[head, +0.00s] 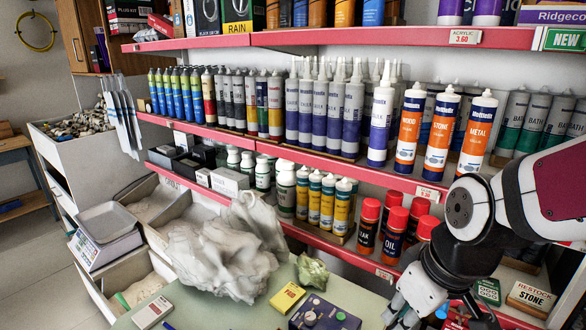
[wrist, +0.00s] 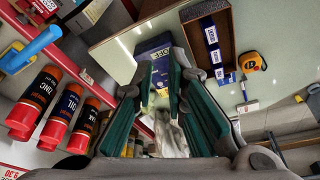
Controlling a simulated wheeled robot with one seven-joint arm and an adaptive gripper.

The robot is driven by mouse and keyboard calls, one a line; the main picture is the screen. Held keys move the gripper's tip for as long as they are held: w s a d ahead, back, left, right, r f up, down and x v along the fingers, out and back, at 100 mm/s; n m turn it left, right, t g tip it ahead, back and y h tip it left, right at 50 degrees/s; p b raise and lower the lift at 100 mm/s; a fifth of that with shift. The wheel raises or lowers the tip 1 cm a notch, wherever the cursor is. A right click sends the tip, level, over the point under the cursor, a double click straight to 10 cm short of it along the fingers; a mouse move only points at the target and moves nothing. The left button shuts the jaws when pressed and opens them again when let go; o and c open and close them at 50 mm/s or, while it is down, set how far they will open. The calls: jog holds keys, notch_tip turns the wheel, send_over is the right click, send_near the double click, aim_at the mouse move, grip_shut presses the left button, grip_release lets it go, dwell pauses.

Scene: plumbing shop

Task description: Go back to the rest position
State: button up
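My gripper (wrist: 163,85) shows in the wrist view with its two dark green finger pads apart and nothing held between them. In the head view my gripper (head: 404,312) is at the bottom right, partly cut off by the frame edge, in front of the shelves and to the right of the counter's dark blue box (head: 322,314). That box (wrist: 152,48) also shows beyond the fingertips in the wrist view. No rest position is marked in either view.
Red-capped spray cans (head: 392,236) stand on the low shelf close to my arm; some (wrist: 62,117) fill the wrist view's left. A crumpled plastic bag (head: 215,255) and a yellow box (head: 287,297) lie on the counter. A tape measure (wrist: 252,62) lies beside an open box (wrist: 224,40).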

jog(key=s+d+r+m+t+h+p, duration=0.1)
jog(key=s+r+m, duration=0.4)
jog(key=s+r, duration=0.6)
jog(key=shift+s+d+r+m+p, duration=0.25)
jog(key=shift+d+r+m+p, duration=0.05)
jog(key=shift+d+r+p, duration=0.45)
